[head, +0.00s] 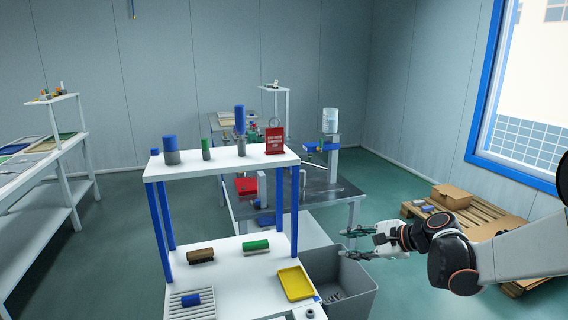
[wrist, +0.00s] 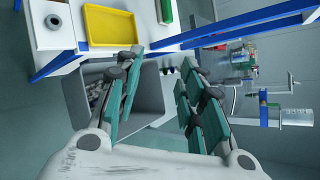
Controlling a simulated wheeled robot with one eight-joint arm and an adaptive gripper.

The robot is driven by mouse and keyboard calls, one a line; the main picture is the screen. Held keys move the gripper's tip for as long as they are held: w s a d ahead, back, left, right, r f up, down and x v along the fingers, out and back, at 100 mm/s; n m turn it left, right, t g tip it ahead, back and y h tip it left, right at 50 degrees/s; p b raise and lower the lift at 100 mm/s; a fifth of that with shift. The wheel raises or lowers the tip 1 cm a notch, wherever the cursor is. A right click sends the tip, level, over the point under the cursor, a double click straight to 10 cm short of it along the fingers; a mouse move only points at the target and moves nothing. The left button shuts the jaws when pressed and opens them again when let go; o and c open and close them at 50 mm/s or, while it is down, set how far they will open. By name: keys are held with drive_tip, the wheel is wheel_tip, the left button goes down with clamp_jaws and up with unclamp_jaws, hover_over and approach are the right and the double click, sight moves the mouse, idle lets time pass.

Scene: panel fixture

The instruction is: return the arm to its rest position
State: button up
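My gripper (head: 346,243) is at the end of my arm, which reaches in from the right in the head view. It hangs in the air by the upper right side of the grey bin (head: 362,291). In the wrist view, the two green-padded fingers of my gripper (wrist: 160,64) are spread apart with nothing between them. The grey bin (wrist: 148,102) shows behind and between the fingers, with some small dark items inside.
A white two-level shelf (head: 222,163) with blue posts stands left of my gripper; its lower level holds a yellow tray (head: 295,283) and brushes. A pallet (head: 485,222) with cardboard boxes lies at the right near my arm. A dark worktable (head: 320,187) stands behind.

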drive_tip(key=s+a+r+n+h, duration=0.1)
drive_tip(key=s+a+r+n, duration=0.1)
drive_tip(key=s, duration=0.2)
drive_tip(key=s+a+r+n+h, duration=0.1)
drive_tip(key=s+a+r+n, duration=0.15)
drive_tip(key=s, duration=0.25)
drive_tip(key=s+d+f+n+h, duration=0.1)
drive_tip(key=s+d+n+h, duration=0.2)
drive_tip(key=s+n, duration=0.3)
drive_tip(key=s+d+f+n+h, duration=0.1)
drive_tip(key=s+n, duration=0.5)
drive_tip(key=s, duration=0.9)
drive_tip(key=d+h, duration=0.1)
drive_tip(key=h, duration=0.1)
drive_tip(key=shift+s+d+f+g+h, duration=0.15)
drive_tip(key=shift+d+g+h, duration=0.15)
drive_tip(key=shift+d+h, duration=0.1)
drive_tip(key=shift+a, duration=0.15)
